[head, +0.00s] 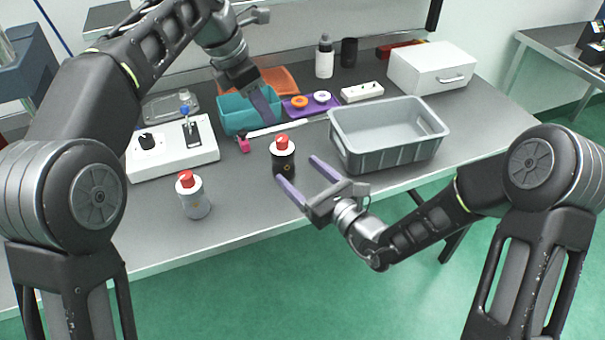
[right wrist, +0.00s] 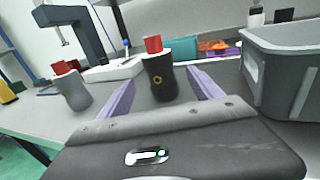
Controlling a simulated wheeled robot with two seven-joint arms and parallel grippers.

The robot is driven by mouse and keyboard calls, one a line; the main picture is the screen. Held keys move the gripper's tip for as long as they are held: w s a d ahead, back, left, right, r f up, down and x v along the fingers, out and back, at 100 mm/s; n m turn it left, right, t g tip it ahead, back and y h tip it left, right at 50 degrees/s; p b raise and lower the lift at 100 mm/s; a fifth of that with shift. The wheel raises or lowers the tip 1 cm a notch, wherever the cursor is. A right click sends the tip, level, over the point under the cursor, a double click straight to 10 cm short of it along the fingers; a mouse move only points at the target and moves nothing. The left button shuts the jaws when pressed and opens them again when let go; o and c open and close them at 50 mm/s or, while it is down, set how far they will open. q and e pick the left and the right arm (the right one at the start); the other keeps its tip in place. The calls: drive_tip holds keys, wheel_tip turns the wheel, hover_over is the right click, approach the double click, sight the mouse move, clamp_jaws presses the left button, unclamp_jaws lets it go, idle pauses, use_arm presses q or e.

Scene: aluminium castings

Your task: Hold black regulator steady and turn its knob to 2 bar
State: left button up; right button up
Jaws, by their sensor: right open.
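The black regulator (head: 285,162) stands upright near the table's front edge, with a white band and a red knob (head: 281,142) on top. In the right wrist view the black regulator (right wrist: 160,83) appears between the two purple fingers, and I see a gap on each side. My right gripper (head: 297,169) is open and empty, low at the regulator's front right. I cannot tell how far its fingertips reach past the body. My left gripper (head: 264,107) is higher, above the teal bin and behind the regulator. Its fingers overlap in view, so its opening is unclear. The knob's setting is unreadable.
A grey regulator (head: 195,202) with a red knob stands to the left. A white switch box (head: 172,150) is behind it. The grey crate (head: 388,156) is close on the right. A teal bin (head: 233,121) and purple tray (head: 322,109) stand behind.

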sight(282, 156)
drive_tip(key=shift+x, duration=3.85)
drive_tip(key=shift+c, duration=0.3)
